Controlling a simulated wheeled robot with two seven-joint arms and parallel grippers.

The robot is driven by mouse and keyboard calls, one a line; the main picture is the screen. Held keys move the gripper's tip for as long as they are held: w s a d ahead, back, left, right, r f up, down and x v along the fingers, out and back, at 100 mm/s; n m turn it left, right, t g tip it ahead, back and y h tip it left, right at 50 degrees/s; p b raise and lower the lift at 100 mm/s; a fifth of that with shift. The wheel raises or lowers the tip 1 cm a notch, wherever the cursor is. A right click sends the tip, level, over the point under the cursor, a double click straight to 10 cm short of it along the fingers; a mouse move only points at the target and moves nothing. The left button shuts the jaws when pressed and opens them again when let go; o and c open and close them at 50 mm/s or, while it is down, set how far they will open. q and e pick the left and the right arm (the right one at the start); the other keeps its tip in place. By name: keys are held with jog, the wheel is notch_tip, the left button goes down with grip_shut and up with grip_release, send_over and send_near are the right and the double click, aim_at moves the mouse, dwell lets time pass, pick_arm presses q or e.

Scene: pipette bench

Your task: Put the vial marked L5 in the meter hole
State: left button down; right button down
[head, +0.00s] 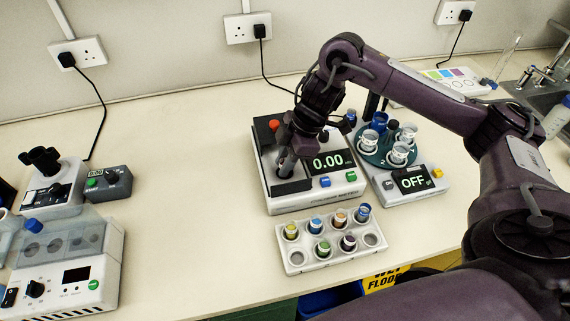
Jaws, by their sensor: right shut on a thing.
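The meter (345,187) is a white box with a black top, a red knob and a display reading 0.00. My right gripper (286,164) points down over the dark left part of the meter. It is shut on what seems to be a vial, mostly hidden by the fingers. The meter hole is hidden under the gripper, so I cannot tell whether the vial is in it. The white rack (322,262) in front holds several vials with coloured caps and has empty holes at its front corners. I cannot read the L5 mark. My left gripper is out of view.
A device with a round green carousel of cups (385,155) stands close right of the meter, its display (413,181) reading OFF. At the left are a white block device (70,265) and a small grey box (108,184). The bench between them and the meter is clear.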

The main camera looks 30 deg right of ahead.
jog(key=shift+f, duration=0.35)
